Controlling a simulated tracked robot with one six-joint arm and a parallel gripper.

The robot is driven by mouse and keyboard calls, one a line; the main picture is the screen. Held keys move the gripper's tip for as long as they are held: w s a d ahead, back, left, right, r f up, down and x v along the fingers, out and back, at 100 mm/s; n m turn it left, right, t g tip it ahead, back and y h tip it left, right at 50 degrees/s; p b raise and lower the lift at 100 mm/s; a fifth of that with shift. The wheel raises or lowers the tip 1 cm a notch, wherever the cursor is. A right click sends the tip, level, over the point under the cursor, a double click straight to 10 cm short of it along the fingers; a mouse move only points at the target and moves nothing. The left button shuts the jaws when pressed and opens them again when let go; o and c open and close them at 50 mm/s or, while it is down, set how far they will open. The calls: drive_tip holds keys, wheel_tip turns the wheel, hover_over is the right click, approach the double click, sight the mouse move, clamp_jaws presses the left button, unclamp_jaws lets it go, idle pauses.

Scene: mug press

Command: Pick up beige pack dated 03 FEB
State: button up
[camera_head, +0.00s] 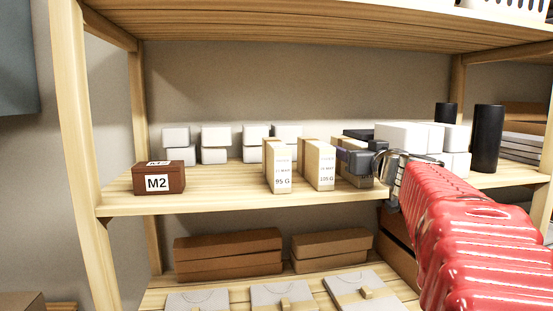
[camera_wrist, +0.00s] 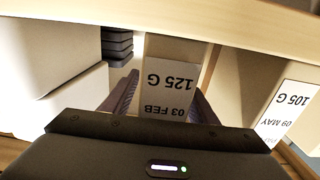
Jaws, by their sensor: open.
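The beige pack dated 03 FEB (camera_wrist: 172,85) also reads 125 G, and its label is upside down in the wrist view. It stands upright on the middle shelf. My gripper (camera_wrist: 166,90) is open, with one dark finger along each side of this pack. I cannot tell whether the fingers touch it. In the head view my gripper (camera_head: 352,160) is at the rightmost beige pack (camera_head: 351,181) of the row and hides most of it.
The 105 G pack (camera_head: 318,165), dated 09 MAY, stands close beside it, then the 95 G pack (camera_head: 279,166). White boxes (camera_head: 404,135) and black cylinders (camera_head: 487,138) stand to the right. A brown M2 box (camera_head: 158,179) sits left. A shelf board (camera_head: 300,20) is overhead.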

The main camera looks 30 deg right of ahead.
drive_tip(key=shift+w+d, duration=0.15)
drive_tip(key=shift+w, duration=0.45)
drive_tip(key=shift+c, duration=0.4)
drive_tip(key=shift+r, duration=0.1)
clamp_jaws()
drive_tip(key=shift+r, duration=0.15)
drive_tip(key=shift+r, duration=4.85)
